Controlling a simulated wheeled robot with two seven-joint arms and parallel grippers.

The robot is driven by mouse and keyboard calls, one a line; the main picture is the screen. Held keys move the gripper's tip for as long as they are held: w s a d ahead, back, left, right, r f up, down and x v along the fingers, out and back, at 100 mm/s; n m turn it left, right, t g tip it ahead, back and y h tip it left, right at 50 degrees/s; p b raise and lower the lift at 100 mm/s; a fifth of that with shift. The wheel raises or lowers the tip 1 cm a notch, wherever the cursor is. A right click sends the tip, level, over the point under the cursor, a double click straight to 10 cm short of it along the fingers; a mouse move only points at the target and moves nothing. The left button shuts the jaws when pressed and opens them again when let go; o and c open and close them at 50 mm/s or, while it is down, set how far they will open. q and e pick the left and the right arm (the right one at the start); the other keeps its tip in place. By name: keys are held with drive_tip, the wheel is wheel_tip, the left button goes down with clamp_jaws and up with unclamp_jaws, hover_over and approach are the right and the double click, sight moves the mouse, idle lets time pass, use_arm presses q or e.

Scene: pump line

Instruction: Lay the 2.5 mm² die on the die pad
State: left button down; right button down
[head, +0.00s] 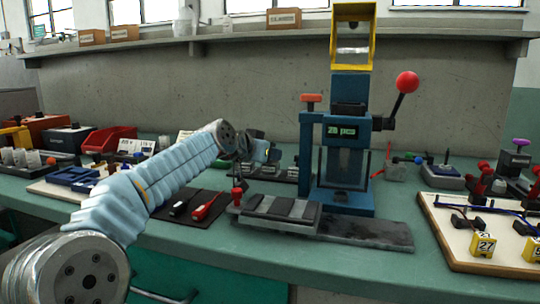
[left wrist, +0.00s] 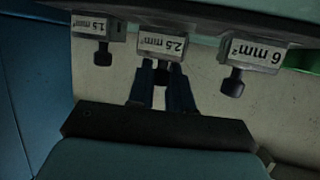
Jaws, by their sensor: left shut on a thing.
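The 2.5 mm² die (left wrist: 163,43) is a grey block with a dark knob, between the 1.5 mm² die (left wrist: 92,25) and the 6 mm² die (left wrist: 252,55) in the left wrist view. My left gripper (left wrist: 161,80) is shut on its knob. The die stands in line with its neighbours; whether it is lifted I cannot tell. In the head view my left gripper (head: 262,152) is at the back of the bench, left of the blue press. Dark flat pads (head: 283,207) lie on a grey plate in front of the press; I cannot tell which is the die pad. My right gripper is out of view.
The blue press (head: 345,140) with a red-knobbed lever stands right of my left gripper. A black mat (head: 190,207) with hand tools lies below my left arm. A white board (head: 485,245) with yellow numbered blocks is at the right. Bare green bench lies in front.

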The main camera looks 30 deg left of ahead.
use_arm(q)
drive_tip(key=shift+f, duration=0.3)
drive_tip(key=c, duration=0.8)
unclamp_jaws()
drive_tip(key=shift+f, duration=0.2)
wheel_tip(320, 180, up, 6)
drive_tip(key=p, duration=0.4)
drive_tip(key=shift+f, duration=0.25)
drive_tip(key=shift+r+p, duration=1.3)
drive_tip(key=shift+r, duration=0.05)
